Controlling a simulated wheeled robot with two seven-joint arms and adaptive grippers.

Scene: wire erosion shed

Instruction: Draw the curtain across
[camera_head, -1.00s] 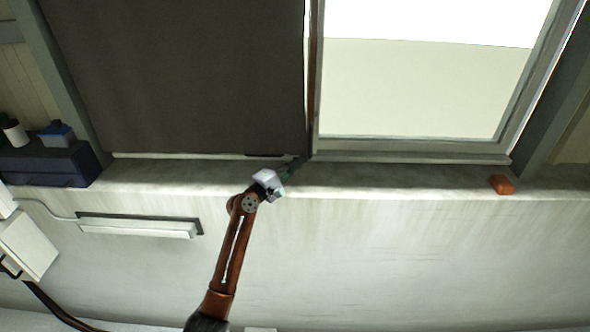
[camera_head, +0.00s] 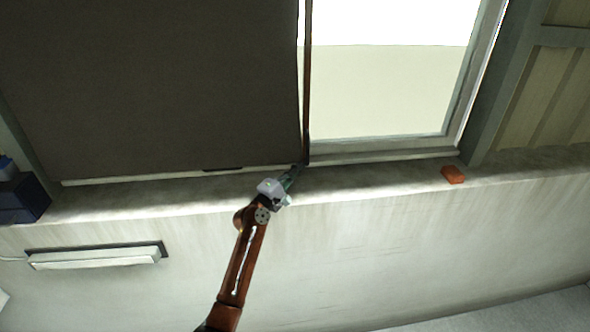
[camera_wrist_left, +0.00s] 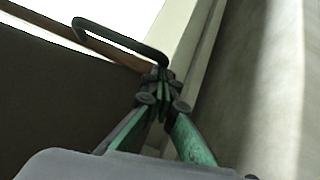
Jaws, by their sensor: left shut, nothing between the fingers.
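The dark brown curtain (camera_head: 150,90) covers the left part of the window in the head view. A thin reddish-brown bar (camera_head: 307,80) runs along its right edge. The bright bare pane (camera_head: 390,90) shows to the right of the bar. My left gripper (camera_head: 298,171) is at the bar's lower end by the sill, shut with nothing between its fingers. In the left wrist view my fingertips (camera_wrist_left: 160,80) are at the end of a dark looped handle (camera_wrist_left: 100,28) by the bar; whether they touch cannot be told. My right gripper is not in view.
The ledge (camera_head: 370,172) below the window bears an orange block (camera_head: 453,175) toward the right. A dark blue box (camera_head: 22,198) stands at the far left. A pale lamp (camera_head: 95,257) is on the wall below. The window's right frame (camera_head: 480,70) bounds the opening.

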